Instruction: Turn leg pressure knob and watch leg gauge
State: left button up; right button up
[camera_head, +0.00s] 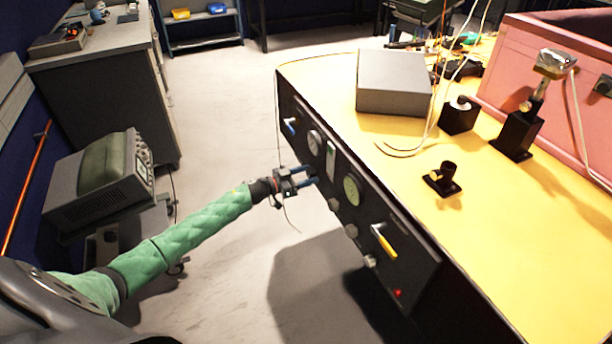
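A dark control panel (405,262) forms the near side of the yellow-topped bench. It carries a pale round gauge (314,143) and a greenish round gauge (352,190); their needles are too small to read, and I cannot tell which is the leg gauge. Grey knobs show below the greenish gauge: an upper one (334,204), a middle one (351,231) and a lower one (370,261). My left gripper (313,177) points at the panel just below the pale gauge, with its two fingers apart. Whether a knob lies between the fingertips is unclear. My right gripper is not in view.
The panel also has a blue-tipped lever (290,125), a yellow-handled lever (383,240) and a red button (397,293). A grey box (394,82), black mounts and loose cables sit on the bench. A grey instrument (100,185) stands at left. The floor between is clear.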

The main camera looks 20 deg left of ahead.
pick_arm(q)
jog(key=c, duration=0.8)
